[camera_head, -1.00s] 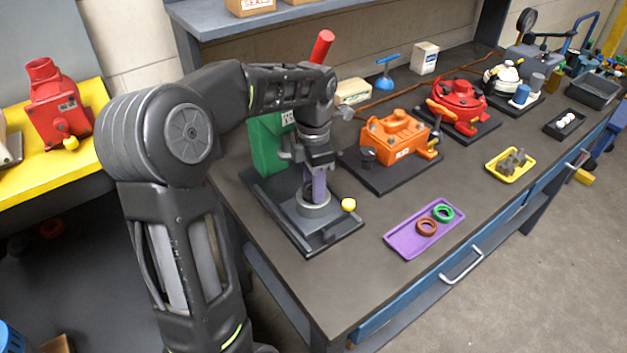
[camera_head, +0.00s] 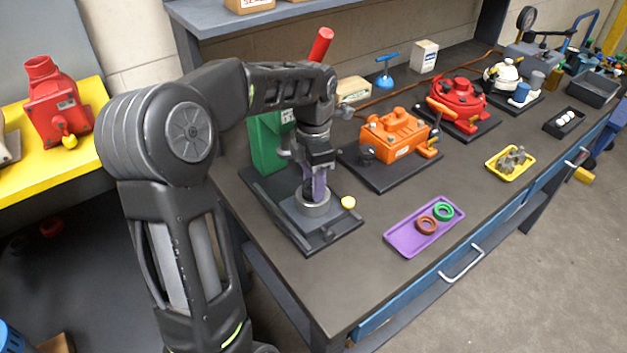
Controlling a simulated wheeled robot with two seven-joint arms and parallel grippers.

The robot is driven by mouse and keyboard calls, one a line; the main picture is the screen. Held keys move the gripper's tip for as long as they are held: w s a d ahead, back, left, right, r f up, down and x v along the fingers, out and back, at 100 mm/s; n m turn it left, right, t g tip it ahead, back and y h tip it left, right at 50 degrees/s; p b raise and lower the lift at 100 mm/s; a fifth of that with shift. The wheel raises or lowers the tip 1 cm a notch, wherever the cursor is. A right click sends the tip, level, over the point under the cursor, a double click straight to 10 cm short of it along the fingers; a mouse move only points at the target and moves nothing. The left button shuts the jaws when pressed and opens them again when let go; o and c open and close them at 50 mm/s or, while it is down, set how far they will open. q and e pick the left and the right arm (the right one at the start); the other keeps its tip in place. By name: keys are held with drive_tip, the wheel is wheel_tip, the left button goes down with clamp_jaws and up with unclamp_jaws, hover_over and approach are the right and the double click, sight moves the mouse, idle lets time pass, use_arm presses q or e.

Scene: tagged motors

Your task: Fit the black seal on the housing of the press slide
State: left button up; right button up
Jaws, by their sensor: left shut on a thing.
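The press has a green body (camera_head: 266,145), a red handle (camera_head: 321,44) and a dark base plate (camera_head: 290,222). A round grey housing (camera_head: 313,209) stands on that plate. My left gripper (camera_head: 314,190) points down right over the housing, with its fingertips at the top of it. It is shut on a small dark thing, which looks like the black seal but is mostly hidden by the fingers. I cannot tell whether the seal touches the housing. My right gripper is not in view.
A purple tray (camera_head: 402,241) with a green ring (camera_head: 443,211) and a brown ring (camera_head: 426,225) lies to the right. An orange unit (camera_head: 393,140) stands behind. Bare bench lies between tray and press.

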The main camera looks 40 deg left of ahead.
use_arm(q)
drive_tip(key=shift+f+b, duration=0.45)
idle(2.9)
drive_tip(key=shift+r, duration=0.25)
idle(0.3)
drive_tip(key=o, duration=1.4)
drive_tip(key=shift+o, duration=0.2)
drive_tip(key=shift+r+p, duration=2.5)
drive_tip(key=shift+r, duration=0.55)
